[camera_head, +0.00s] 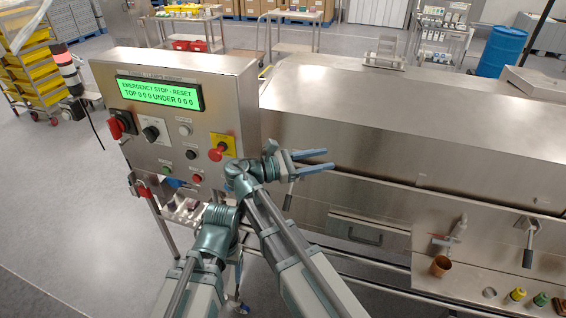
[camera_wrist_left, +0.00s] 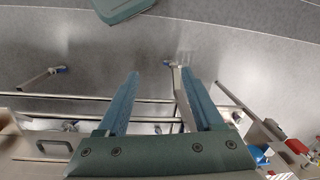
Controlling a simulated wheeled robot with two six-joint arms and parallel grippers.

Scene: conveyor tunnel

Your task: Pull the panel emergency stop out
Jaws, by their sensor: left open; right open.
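The panel emergency stop (camera_head: 217,153) is a red mushroom button on a yellow plate, at the right side of the steel control panel (camera_head: 222,88). The green display (camera_head: 158,92) reads "EMERGENCY STOP - RESET". My right gripper (camera_head: 328,160) is open and empty, right of the button, its blue fingers pointing right, away from it. My left gripper (camera_wrist_left: 160,85) is open and empty in the left wrist view, its fingers over floor and rails. In the head view its fingers are hidden behind my arms. Neither gripper visibly touches the button.
The panel also carries a red rotary switch (camera_head: 117,125), a black selector (camera_head: 152,132) and several small buttons. The steel tunnel (camera_head: 400,125) fills the right side.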

